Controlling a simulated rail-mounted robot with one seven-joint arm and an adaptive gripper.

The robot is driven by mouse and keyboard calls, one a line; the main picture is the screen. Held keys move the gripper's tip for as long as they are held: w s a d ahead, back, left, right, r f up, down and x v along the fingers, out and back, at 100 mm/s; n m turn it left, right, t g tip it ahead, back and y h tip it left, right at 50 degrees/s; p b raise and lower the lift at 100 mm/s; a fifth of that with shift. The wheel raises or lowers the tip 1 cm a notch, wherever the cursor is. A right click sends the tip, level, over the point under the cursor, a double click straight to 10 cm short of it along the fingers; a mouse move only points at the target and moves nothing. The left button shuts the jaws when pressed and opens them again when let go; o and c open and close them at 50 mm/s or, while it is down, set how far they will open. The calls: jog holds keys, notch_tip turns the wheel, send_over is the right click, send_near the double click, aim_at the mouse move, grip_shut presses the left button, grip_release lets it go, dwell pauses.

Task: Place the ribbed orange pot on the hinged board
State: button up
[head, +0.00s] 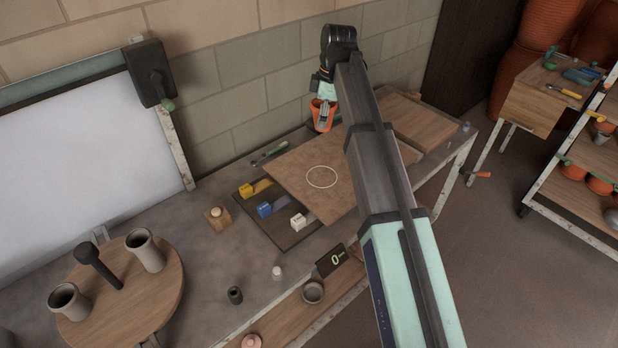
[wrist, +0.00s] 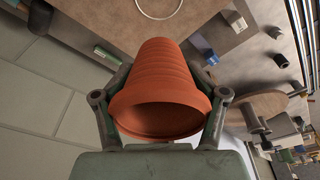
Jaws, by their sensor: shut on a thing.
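The ribbed orange pot (head: 321,116) is held in my gripper (head: 323,103), near the wall and off the far edge of the hinged board. In the wrist view the pot (wrist: 163,75) fills the middle, its open rim facing the camera, with the fingers of my gripper (wrist: 162,90) shut on its two sides. The hinged board (head: 288,169) is a brown wooden panel with a white ring marked on it, and nothing stands on it. The ring and part of the board (wrist: 205,12) show at the top of the wrist view. My arm hides the board's right part.
Yellow, blue and white blocks (head: 265,209) sit on a dark tray (head: 288,238) along the board's left edge. A round wooden turntable (head: 150,300) with grey cups stands at the front left. A brick wall (head: 240,80) runs close behind the bench.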

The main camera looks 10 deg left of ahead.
aim_at(319, 176)
notch_tip(319, 176, down, 20)
jog(key=p, duration=0.4)
jog(key=shift+w+d+r, duration=0.15)
jog(key=o, duration=1.4)
jog(key=shift+c, duration=0.2)
notch_tip(319, 176, up, 12)
jog(key=d+b, duration=0.1)
jog(key=b, duration=0.1)
jog(key=shift+d, duration=0.4)
